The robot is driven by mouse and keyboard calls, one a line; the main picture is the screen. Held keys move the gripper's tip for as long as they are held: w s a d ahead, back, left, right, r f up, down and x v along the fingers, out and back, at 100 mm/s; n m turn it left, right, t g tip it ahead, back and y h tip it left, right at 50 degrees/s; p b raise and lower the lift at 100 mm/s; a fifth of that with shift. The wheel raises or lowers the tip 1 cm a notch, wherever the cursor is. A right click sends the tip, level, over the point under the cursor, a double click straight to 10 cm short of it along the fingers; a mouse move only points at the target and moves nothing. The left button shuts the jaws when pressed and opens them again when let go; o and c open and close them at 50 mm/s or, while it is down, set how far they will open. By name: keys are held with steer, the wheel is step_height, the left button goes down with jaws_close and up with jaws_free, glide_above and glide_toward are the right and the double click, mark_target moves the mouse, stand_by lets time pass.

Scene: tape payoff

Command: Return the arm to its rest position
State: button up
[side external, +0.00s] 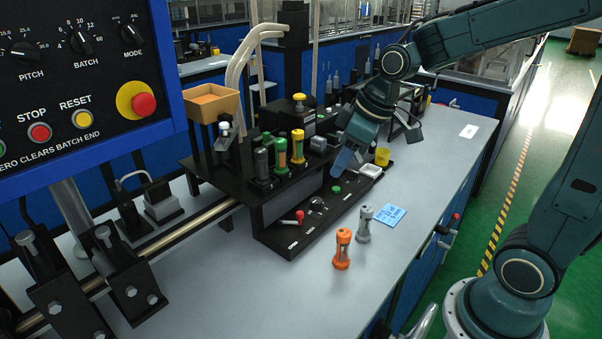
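My gripper (346,158) is at the end of my teal arm, which reaches in from the right. It points down over the right part of the black machine base (290,236), close to a green button (336,189). Its light blue fingertips look close together, but the view is too small to tell whether they are open or shut. I see nothing clearly held in it. Whether the fingertips touch the machine cannot be told.
An orange spool (342,248) and a grey spool (364,223) stand upright on the grey table (440,165). A blue card (388,213) lies beside them. Several dark, green and yellow cylinders stand in the black rack. A control panel (75,75) fills the upper left. A yellow cup (382,157) stands behind my gripper.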

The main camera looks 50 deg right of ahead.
steer(key=s+a+r+m+t+h, duration=0.1)
steer(key=s+r+m, duration=0.3)
steer(key=s, duration=1.2)
steer(key=shift+s+r, duration=0.2)
steer(key=shift+s, duration=0.05)
